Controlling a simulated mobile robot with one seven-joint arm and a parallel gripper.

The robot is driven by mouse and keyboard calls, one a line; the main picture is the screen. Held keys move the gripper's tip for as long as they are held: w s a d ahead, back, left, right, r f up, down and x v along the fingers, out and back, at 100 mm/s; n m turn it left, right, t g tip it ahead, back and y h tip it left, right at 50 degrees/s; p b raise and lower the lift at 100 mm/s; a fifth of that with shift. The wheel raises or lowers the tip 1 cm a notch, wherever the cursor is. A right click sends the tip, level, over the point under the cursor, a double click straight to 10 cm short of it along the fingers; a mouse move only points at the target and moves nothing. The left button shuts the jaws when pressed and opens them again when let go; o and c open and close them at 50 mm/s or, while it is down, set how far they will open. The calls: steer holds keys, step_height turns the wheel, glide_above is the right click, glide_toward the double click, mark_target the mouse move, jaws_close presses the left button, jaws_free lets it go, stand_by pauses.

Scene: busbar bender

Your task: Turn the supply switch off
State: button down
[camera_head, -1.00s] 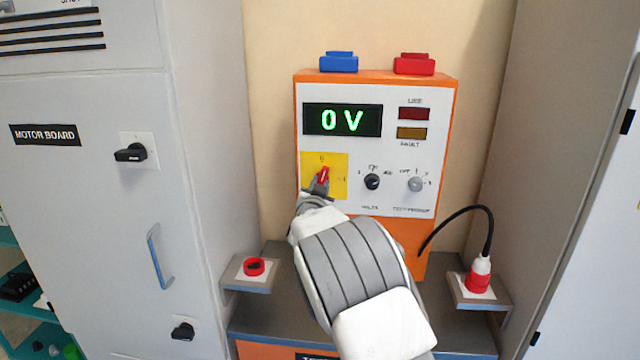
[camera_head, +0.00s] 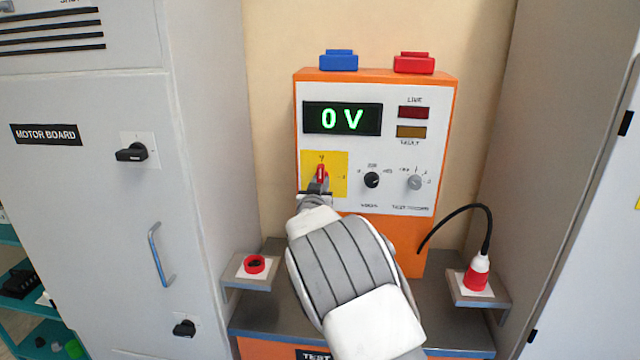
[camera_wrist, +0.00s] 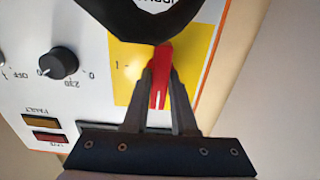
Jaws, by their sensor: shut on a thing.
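The supply switch is a red handle (camera_head: 321,172) on a yellow plate (camera_head: 338,176) at the lower left of the orange-framed test panel (camera_head: 440,150). The handle points about straight up toward the mark at the top of the plate. My gripper (camera_head: 320,184) reaches it from below. In the wrist view my gripper (camera_wrist: 160,85) has its two dark fingers shut on the red handle (camera_wrist: 162,75), one on each side. The display (camera_head: 343,119) reads 0 V in green.
A black volts knob (camera_head: 372,180) and a grey knob (camera_head: 414,182) sit right of the switch. A grey motor board cabinet (camera_head: 80,200) borders the left.

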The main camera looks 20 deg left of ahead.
steer(key=c, duration=0.7)
jaws_free()
steer(key=shift+s, duration=0.1)
steer(key=b+v, duration=0.2)
steer(key=v, duration=1.5)
steer(key=shift+s+a, duration=0.1)
steer(key=shift+s, duration=0.05)
